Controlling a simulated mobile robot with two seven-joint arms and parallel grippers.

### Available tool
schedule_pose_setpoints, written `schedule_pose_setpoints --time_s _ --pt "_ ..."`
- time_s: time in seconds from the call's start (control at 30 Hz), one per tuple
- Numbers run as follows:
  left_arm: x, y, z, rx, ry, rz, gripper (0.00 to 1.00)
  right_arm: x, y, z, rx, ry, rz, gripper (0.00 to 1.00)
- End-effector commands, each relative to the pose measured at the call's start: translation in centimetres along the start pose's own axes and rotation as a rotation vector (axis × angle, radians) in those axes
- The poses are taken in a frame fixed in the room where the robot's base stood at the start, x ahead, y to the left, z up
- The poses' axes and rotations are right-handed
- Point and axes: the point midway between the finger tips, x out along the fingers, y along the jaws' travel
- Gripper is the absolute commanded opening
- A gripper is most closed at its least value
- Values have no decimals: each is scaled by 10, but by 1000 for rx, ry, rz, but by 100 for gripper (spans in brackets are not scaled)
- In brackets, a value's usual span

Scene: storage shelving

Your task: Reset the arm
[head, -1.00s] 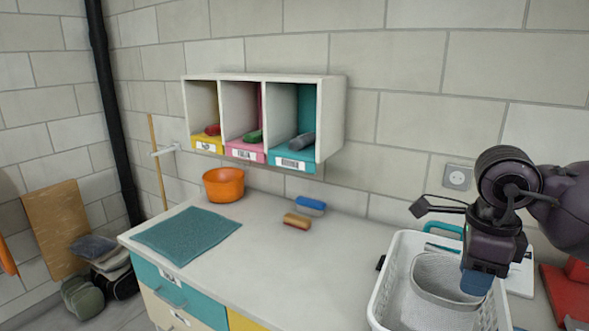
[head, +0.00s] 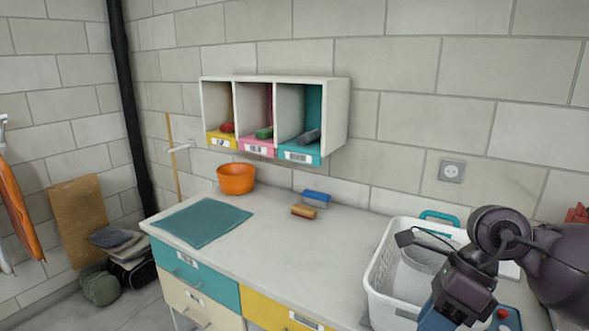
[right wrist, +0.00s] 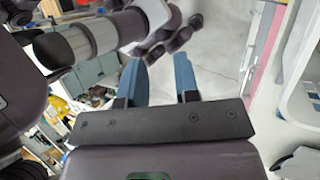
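My right gripper (right wrist: 172,75) shows in the right wrist view with its two blue fingers apart and nothing between them. In the head view the right arm comes in from the right, and the blue fingers (head: 437,318) point down at the bottom edge, in front of the white basket (head: 378,270). Their tips are cut off there. My left gripper is not visible in the head view. Dark and silver arm links of mine fill the upper left of the right wrist view.
The countertop (head: 300,245) holds a teal mat (head: 203,222), an orange bowl (head: 236,179), and blue (head: 317,196) and tan-red (head: 304,212) brushes. A three-slot wall shelf (head: 336,115) hangs above. The basket stands close beside my right arm. The counter's middle is clear.

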Motion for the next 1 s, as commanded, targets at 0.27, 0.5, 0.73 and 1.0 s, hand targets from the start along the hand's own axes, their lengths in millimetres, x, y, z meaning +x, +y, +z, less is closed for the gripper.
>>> schedule_pose_setpoints --time_s 0.27,0.5,0.73,1.0 --pt "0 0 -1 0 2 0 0 48 43 40 226 -470 517 29" --pt "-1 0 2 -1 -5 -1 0 48 32 57 614 -920 906 29" --pt "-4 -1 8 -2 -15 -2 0 59 -25 27 1134 -1325 1176 29" --pt "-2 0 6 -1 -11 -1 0 129 -92 -76 1909 -1698 1342 29"
